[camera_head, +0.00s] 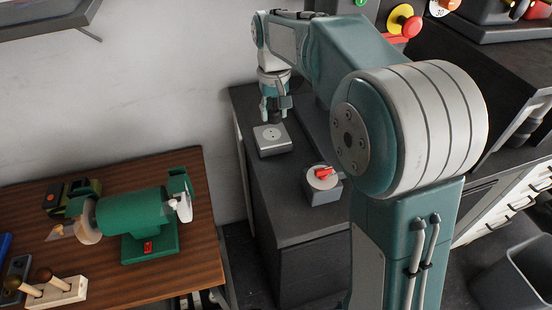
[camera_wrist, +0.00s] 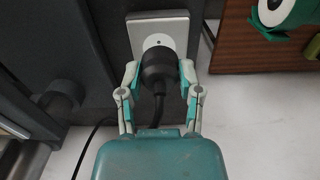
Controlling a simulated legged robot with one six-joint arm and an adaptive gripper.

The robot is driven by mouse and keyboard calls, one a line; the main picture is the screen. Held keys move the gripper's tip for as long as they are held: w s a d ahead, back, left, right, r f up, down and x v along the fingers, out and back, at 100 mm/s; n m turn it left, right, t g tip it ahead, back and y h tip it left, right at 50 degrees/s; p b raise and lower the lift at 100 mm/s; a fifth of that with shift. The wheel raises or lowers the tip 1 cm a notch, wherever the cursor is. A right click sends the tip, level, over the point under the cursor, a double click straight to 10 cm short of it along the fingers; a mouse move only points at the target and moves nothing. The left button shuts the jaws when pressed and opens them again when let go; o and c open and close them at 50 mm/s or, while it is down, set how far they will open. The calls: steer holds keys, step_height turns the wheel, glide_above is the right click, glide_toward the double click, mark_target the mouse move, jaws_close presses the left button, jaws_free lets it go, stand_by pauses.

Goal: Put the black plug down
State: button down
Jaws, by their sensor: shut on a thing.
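The black plug (camera_wrist: 158,68) is between the fingers of my gripper (camera_wrist: 159,76) in the wrist view, with its cable running back under my wrist. My gripper is shut on it. In the head view my gripper (camera_head: 272,115) points down beside the grey socket box, with the plug partly hidden between the fingers. The socket box (camera_head: 264,149) has a light square face with a round socket; it also shows in the wrist view (camera_wrist: 178,26). The plug overlaps the socket plate's near edge in the wrist view, and whether they touch I cannot tell.
A box with a red rotary switch (camera_head: 322,179) stands on the dark bench (camera_head: 290,215) near the socket box. A green bench grinder (camera_head: 135,217) sits on the wooden workbench (camera_head: 195,264) to the left. The dark bench's front part is clear. The black cable (camera_wrist: 88,147) trails at lower left.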

steer(key=s+d+r, duration=0.2)
steer(key=s, duration=0.9)
steer(key=s+d+r, duration=0.1)
steer(key=s+d, duration=0.1)
steer(key=s, duration=0.8)
glide_above(278, 175)
step_height(278, 175, down, 10)
steer(key=shift+s+r, duration=0.1)
steer(key=shift+r, duration=0.1)
steer(key=shift+f, duration=1.7)
steer(key=shift+f, duration=0.55)
steer(key=shift+c, duration=1.3)
jaws_free()
